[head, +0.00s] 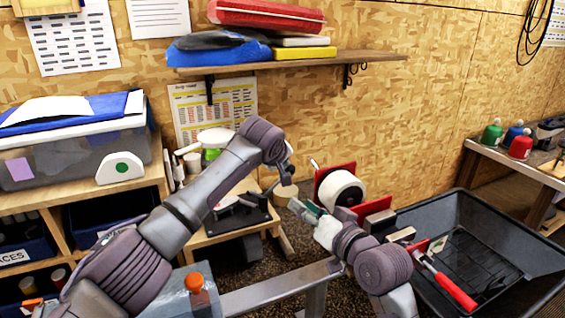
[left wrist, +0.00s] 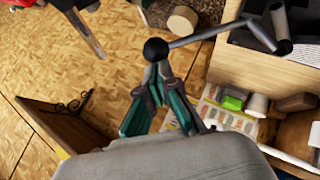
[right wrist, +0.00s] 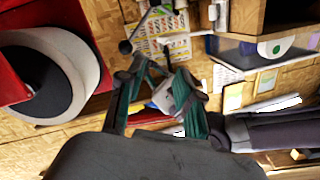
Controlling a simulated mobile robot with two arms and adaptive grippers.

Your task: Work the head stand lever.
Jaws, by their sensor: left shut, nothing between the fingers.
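In the left wrist view the lever is a thin grey rod (left wrist: 208,34) ending in a black ball knob (left wrist: 155,49). My left gripper (left wrist: 157,72) is shut, its fingertips right at the knob; I cannot tell whether they touch it. In the head view my left gripper (head: 287,178) is above the right side of the small wooden stand with a black base (head: 235,218), and it hides the knob. My right gripper (head: 298,208) is to the right of the stand; in the right wrist view (right wrist: 160,72) a pale shape shows by its fingers, and I cannot tell whether it is held.
A white-rimmed roll on a red holder (head: 342,190) stands close behind my right gripper. A dark bin (head: 440,212) with a red-handled tool (head: 445,280) is at right. A shelf unit with a clear tub (head: 75,155) is at left. A wall shelf (head: 290,63) is above.

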